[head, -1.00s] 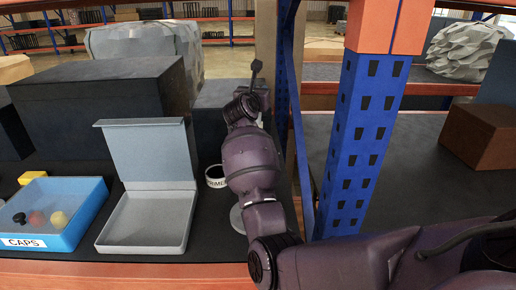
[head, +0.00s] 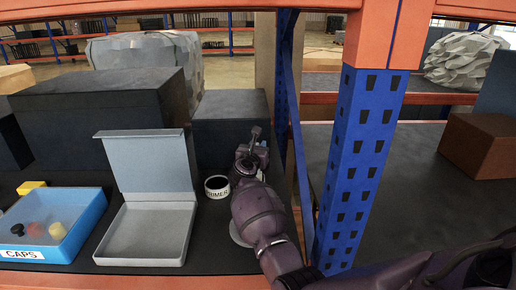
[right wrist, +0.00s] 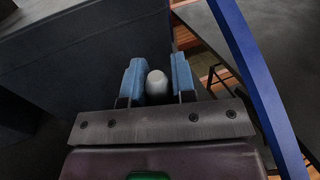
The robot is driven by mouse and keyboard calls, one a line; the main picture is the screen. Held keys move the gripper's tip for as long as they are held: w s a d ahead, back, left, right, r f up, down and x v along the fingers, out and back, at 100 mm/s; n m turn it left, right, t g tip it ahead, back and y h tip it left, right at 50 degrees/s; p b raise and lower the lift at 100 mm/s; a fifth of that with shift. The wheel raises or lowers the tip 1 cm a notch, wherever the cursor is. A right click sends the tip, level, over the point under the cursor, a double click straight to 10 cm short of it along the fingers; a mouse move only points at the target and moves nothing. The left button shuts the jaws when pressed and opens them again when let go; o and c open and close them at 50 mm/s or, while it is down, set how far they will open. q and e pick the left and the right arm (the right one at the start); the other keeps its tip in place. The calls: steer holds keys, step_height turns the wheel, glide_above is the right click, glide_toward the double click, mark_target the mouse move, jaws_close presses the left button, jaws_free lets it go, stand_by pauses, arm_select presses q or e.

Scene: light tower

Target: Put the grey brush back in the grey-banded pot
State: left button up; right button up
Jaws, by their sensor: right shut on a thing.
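My right gripper (head: 254,146) is above the back of the shelf, behind the pot. In the right wrist view its two blue fingers (right wrist: 157,80) are shut on a pale grey rounded handle (right wrist: 157,84), which looks like the grey brush. In the head view a dark tip of the brush (head: 256,131) shows above the gripper. The brush's lower end is hidden. My left gripper is not in view.
A grey open box (head: 146,232) with a raised lid and a blue CAPS tray (head: 52,240) lie to the left. A dark box (head: 230,130) stands behind the gripper. A blue rack post (head: 357,160) stands close on the right. A grey disc is partly hidden under my arm.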

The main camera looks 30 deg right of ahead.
steer(key=shift+f, duration=0.2)
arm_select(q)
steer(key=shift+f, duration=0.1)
arm_select(e)
steer(key=shift+f, duration=0.15)
steer(key=o, duration=0.9)
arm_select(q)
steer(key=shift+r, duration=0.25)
